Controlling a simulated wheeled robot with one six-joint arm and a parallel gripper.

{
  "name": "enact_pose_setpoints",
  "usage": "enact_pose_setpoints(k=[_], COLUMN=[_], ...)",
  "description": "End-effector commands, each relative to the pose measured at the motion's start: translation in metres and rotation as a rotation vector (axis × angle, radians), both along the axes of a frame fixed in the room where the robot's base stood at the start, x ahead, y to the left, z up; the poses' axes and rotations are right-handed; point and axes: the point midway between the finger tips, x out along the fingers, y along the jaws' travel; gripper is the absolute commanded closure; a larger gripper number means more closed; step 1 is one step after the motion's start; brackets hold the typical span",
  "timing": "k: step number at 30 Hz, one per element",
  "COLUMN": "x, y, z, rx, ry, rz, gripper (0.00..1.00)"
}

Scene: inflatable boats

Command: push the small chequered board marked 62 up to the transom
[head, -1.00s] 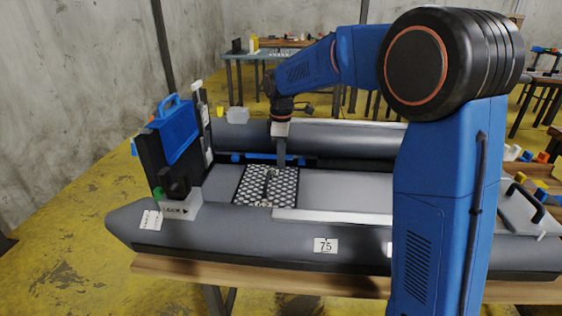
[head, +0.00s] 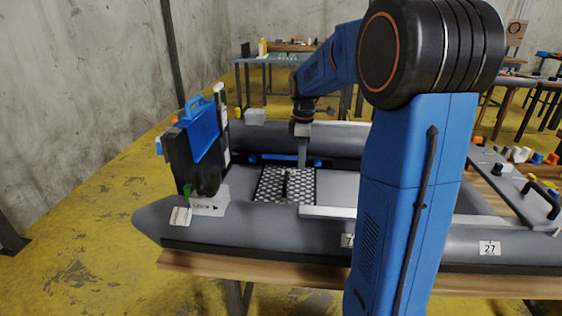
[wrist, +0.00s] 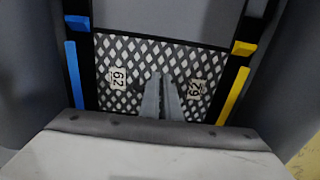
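The small chequered board (head: 270,186) lies flat on the floor of the grey inflatable boat. In the wrist view the board (wrist: 130,62) shows two white tags, one at each side, the left reading 62. The transom (head: 179,165) is the upright black panel at the boat's left end, with bare floor between it and the board. My gripper (head: 303,165) points down at the board's right half. In the wrist view its two grey fingers (wrist: 161,80) are together, with nothing seen between them, over the board's near middle. I cannot tell if they touch it.
A blue case (head: 203,130) hangs on the transom. Black side strips with blue (wrist: 77,60) and yellow (wrist: 235,85) pieces flank the board. The grey side tubes (head: 290,228) bound the boat.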

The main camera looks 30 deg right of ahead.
Motion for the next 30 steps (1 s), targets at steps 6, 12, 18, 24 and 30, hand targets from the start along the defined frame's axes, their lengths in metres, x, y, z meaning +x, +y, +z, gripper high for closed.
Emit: enact_pose_setpoints(k=[6, 12, 18, 24, 30], x=[-0.002, -0.002, -0.002, -0.002, -0.002], y=[-0.003, -0.002, -0.002, -0.002, -0.002], z=[-0.006, -0.019, -0.034, -0.048, -0.062], rx=[0.000, 0.001, 0.000, 0.001, 0.001], ry=[0.002, 0.001, 0.002, 0.001, 0.001], rz=[-0.003, -0.003, -0.003, -0.003, -0.003], gripper=[0.97, 0.97, 0.97, 0.97, 0.97])
